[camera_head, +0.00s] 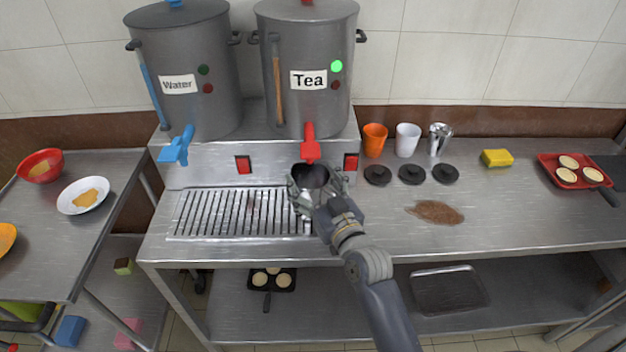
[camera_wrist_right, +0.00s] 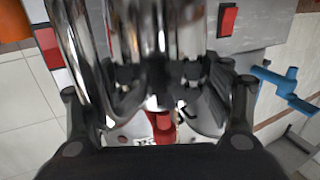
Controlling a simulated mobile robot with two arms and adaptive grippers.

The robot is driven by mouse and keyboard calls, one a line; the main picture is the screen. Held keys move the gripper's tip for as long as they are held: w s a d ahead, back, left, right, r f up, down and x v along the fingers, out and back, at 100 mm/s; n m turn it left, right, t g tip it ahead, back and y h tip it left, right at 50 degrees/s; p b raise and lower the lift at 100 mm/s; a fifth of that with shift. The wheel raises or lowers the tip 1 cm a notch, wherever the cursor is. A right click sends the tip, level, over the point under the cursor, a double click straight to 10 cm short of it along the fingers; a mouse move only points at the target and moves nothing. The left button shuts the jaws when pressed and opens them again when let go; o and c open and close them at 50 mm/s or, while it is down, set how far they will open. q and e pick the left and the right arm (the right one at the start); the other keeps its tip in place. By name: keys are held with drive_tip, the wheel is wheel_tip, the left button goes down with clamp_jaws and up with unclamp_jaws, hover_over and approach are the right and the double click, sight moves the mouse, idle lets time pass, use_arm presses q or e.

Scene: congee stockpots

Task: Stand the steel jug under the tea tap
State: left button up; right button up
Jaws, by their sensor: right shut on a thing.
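The tea urn (camera_head: 306,75) stands at the back of the counter, with a white "Tea" label and a red tap (camera_head: 310,143) at its front. My right gripper (camera_head: 318,188) is shut on the steel jug (camera_head: 309,178), just below the red tap in the head view. The jug looks upright over the right end of the slatted drip grate (camera_head: 235,212). I cannot tell whether its base touches the grate. In the right wrist view the shiny jug (camera_wrist_right: 150,40) fills the middle between the fingers. My left gripper is not in view.
The water urn (camera_head: 187,80) with a blue tap (camera_head: 177,146) stands left of the tea urn. An orange cup (camera_head: 374,140), a white cup (camera_head: 407,139), a steel cup (camera_head: 439,139) and black lids (camera_head: 411,174) are on the right. A brown spill (camera_head: 436,212) lies in front.

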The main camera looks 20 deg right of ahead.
drive_tip(key=shift+f, duration=0.1)
drive_tip(key=o, duration=1.5)
drive_tip(key=shift+r, duration=0.2)
drive_tip(key=shift+s+f, duration=0.15)
drive_tip(key=shift+s, duration=0.15)
drive_tip(key=s, duration=0.3)
drive_tip(key=s+d+b, duration=0.1)
drive_tip(key=s, duration=0.3)
drive_tip(key=s+b, duration=0.1)
drive_tip(key=s, duration=0.3)
drive_tip(key=shift+s+d, duration=0.15)
